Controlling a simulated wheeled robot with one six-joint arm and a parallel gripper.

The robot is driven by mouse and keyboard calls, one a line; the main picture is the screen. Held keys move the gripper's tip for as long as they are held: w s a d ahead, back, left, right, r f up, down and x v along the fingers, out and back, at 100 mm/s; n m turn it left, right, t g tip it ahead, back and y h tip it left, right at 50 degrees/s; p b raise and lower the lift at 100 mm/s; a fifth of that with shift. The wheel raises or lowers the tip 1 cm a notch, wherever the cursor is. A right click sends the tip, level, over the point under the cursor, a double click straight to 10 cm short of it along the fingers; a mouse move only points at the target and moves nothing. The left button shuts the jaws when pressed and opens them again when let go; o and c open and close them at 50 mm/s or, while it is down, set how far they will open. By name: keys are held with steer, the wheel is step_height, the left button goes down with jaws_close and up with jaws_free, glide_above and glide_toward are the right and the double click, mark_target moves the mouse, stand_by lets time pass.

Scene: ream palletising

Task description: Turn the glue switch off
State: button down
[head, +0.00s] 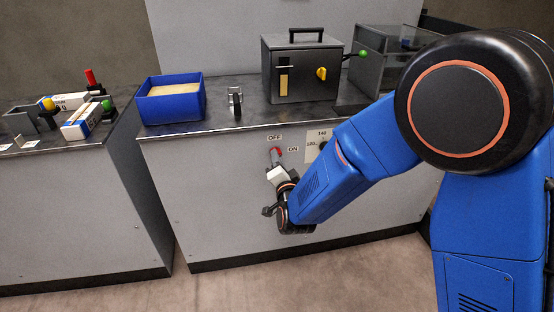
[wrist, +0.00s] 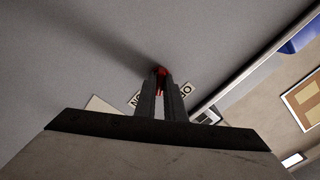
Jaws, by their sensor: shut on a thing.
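The glue switch (head: 278,150) is a small red-tipped lever on the grey cabinet front. It sits just below the OFF label (head: 274,138) and left of the ON label (head: 293,149). My gripper (head: 274,160) reaches it from below, against the panel. In the wrist view, the two dark fingers (wrist: 160,92) are closed around the red switch (wrist: 161,72). The fingers partly cover the switch and the labels there, and I cannot tell exactly which way the lever points.
A dial plate (head: 318,141) with numbers is right of the switch, partly behind my arm. On the countertop stand a blue bin (head: 172,110), a dark box with a yellow knob (head: 303,95) and a small metal stand (head: 236,108). The floor in front is clear.

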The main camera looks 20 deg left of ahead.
steer(key=n, duration=1.1)
steer(key=shift+f, duration=0.1)
steer(key=shift+n, duration=0.4)
steer(key=c, duration=1.8)
jaws_free()
steer(key=shift+c, duration=0.2)
steer(key=shift+d, duration=0.1)
